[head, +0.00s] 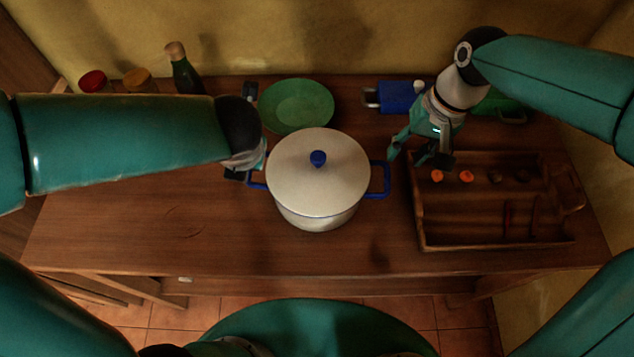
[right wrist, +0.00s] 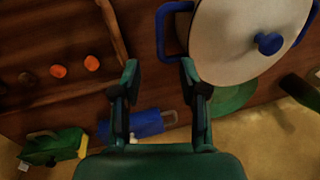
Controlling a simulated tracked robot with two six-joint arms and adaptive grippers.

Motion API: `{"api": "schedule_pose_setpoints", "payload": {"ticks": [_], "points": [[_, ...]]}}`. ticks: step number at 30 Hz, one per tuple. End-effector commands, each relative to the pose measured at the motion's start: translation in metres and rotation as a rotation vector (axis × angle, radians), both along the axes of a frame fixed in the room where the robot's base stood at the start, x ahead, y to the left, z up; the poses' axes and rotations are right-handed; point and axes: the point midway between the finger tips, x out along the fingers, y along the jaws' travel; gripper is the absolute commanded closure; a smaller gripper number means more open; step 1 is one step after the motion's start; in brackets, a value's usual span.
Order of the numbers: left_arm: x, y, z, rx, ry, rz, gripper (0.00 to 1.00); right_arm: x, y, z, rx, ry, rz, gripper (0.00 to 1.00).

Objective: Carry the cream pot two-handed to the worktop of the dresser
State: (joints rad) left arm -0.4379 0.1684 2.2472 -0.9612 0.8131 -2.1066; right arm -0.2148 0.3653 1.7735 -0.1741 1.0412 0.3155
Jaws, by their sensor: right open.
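The cream pot (head: 318,190) stands lidded and upright on a wooden worktop (head: 150,235), with a blue knob and blue side handles. I cannot tell whether this worktop is the dresser's. My left gripper (head: 250,166) is at the pot's left handle (head: 257,180); its own wrist partly hides its fingers, so its grip is unclear. My right gripper (head: 421,156) is open and empty just right of the right handle (head: 381,180). In the right wrist view the handle (right wrist: 163,32) lies ahead of the open fingers (right wrist: 160,74), apart from them.
A wooden tray (head: 480,240) with small orange and dark items lies right of the pot. A green plate (head: 297,105) is behind it. A blue object (head: 396,97), bottle (head: 184,75) and jars (head: 95,82) stand at the back. The front left is clear.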

Motion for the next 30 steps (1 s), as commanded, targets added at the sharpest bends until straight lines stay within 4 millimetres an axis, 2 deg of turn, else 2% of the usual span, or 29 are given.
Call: {"api": "schedule_pose_setpoints", "payload": {"ticks": [3,9,15,21,30], "points": [[0.008,0.005,-0.024,0.001,0.008,0.002,0.73,-0.001,0.005,-0.025,-0.002,0.006,0.002,0.57],[0.024,0.012,-0.058,0.003,0.005,0.000,0.73,-0.001,0.012,-0.063,-0.002,0.005,0.002,0.57],[0.034,0.016,-0.083,0.000,0.003,0.000,0.73,0.000,0.017,-0.090,-0.002,0.003,0.001,0.57],[0.039,0.018,-0.093,-0.001,0.001,0.000,0.73,0.000,0.019,-0.100,-0.001,0.000,0.000,0.57],[0.040,0.017,-0.094,-0.001,-0.001,-0.002,0.73,0.000,0.019,-0.101,0.000,-0.001,0.000,0.57]]}}
